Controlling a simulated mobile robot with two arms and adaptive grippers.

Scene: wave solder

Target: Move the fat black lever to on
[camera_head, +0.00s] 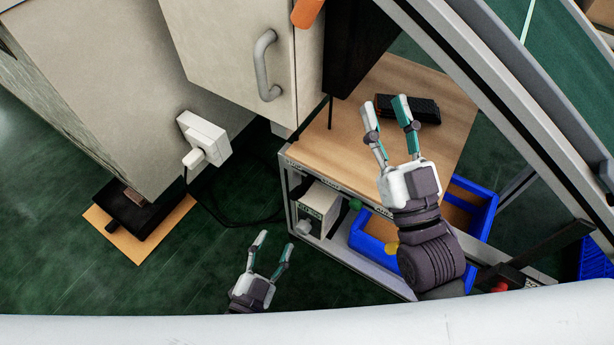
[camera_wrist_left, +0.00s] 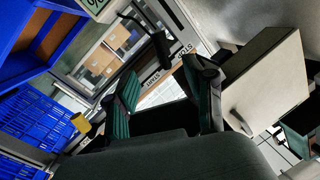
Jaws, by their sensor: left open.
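I cannot pick out a fat black lever for certain in either view. My left gripper (camera_head: 273,242) is open and empty at the lower middle of the head view, over the green floor and left of the bench. Its two fingers also show in the left wrist view (camera_wrist_left: 160,78), spread apart with nothing between them. My right gripper (camera_head: 386,105) is open and empty, above the wooden bench top (camera_head: 440,150). A white switch box (camera_head: 205,133) with a pale protruding handle is on the beige cabinet's side, up and left of my left gripper.
A beige cabinet (camera_head: 235,50) with a grey door handle (camera_head: 262,65) stands at upper left. A small grey box (camera_head: 318,205) sits on the bench's lower shelf beside a blue bin (camera_head: 375,250). A black object (camera_head: 420,108) lies on the bench.

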